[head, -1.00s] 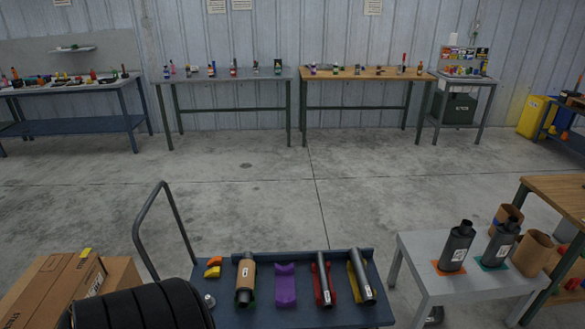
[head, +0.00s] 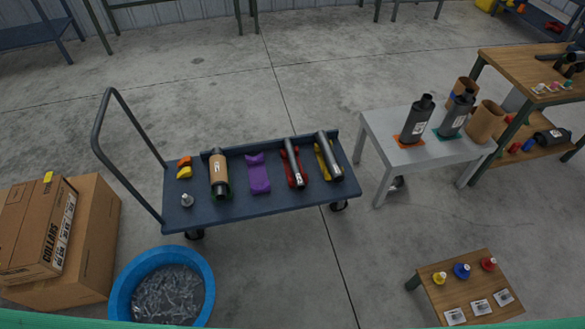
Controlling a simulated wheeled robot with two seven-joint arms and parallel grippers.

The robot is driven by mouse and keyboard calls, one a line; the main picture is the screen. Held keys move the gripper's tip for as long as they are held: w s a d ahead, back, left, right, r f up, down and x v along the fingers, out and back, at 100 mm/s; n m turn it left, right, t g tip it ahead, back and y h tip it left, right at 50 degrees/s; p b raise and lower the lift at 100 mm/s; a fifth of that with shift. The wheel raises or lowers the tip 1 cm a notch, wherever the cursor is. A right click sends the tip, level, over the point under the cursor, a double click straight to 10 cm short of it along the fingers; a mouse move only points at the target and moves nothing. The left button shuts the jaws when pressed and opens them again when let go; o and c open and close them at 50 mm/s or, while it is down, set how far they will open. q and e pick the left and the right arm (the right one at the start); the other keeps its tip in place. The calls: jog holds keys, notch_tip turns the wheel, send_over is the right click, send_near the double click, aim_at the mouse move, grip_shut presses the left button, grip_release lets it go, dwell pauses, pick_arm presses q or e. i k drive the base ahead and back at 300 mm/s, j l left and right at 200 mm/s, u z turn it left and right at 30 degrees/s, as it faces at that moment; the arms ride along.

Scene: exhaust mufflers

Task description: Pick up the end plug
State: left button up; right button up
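I cannot tell for sure which thing is the end plug. A small silvery knobbed piece (head: 187,200) stands on the left part of the dark blue cart (head: 285,203). Three small pieces with pale tops stand on the low wooden table at the lower right: a yellow one (head: 439,278), a blue one (head: 462,271) and a red one (head: 488,264). Neither of my grippers is in view.
The cart also bears orange and yellow pieces (head: 184,168), several tubes and a purple cradle (head: 258,174). A grey table (head: 378,158) holds dark mufflers. A blue tub (head: 125,290) and cardboard boxes (head: 88,240) stand at left. A green edge (head: 300,325) crosses the bottom.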

aim_at(439, 278)
jog(key=z, duration=1.75)
